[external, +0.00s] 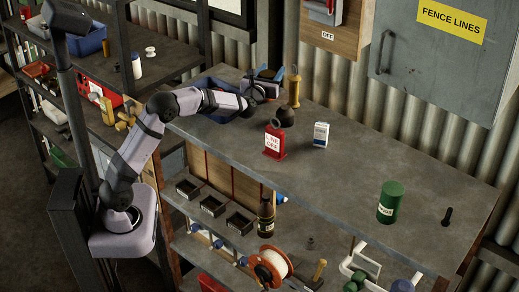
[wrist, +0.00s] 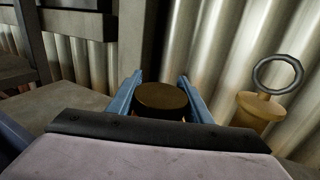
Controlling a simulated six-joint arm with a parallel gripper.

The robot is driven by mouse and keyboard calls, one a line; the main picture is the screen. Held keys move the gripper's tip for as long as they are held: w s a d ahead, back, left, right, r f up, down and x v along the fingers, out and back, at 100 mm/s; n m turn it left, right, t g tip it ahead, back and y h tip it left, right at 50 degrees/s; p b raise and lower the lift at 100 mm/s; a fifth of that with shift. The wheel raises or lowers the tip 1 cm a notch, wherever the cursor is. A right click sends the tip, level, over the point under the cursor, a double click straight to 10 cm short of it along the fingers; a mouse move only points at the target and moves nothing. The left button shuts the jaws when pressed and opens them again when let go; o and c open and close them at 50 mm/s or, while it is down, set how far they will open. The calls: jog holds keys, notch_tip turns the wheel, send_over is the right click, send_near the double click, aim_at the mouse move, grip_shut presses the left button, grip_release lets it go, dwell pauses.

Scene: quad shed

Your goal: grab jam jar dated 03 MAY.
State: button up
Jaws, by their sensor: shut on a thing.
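My gripper (external: 268,77) is over the back edge of the bench, beside a blue bin. In the wrist view its two blue fingers (wrist: 160,88) stand either side of a round lid (wrist: 161,97), dark brown with a dull gold tint, and are shut on it. The lid looks like that of a jar; the body below is hidden by my gripper, so I cannot see a label or read a date. In the external view the held jar is hidden behind my gripper.
The blue bin (external: 212,113) is beneath my forearm.

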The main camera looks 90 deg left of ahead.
jog(key=shift+r, duration=0.25)
jog(key=shift+s+d+r+b, duration=0.1)
jog(key=shift+s+r+b, duration=0.1)
jog(key=shift+b, duration=0.3)
notch_tip(320, 180, up, 11)
jog(key=s+d+b, duration=0.9)
jog(key=s+d, duration=0.4)
jog(key=d, duration=0.1)
jog(key=shift+s+f, duration=0.2)
jog(key=shift+s, duration=0.2)
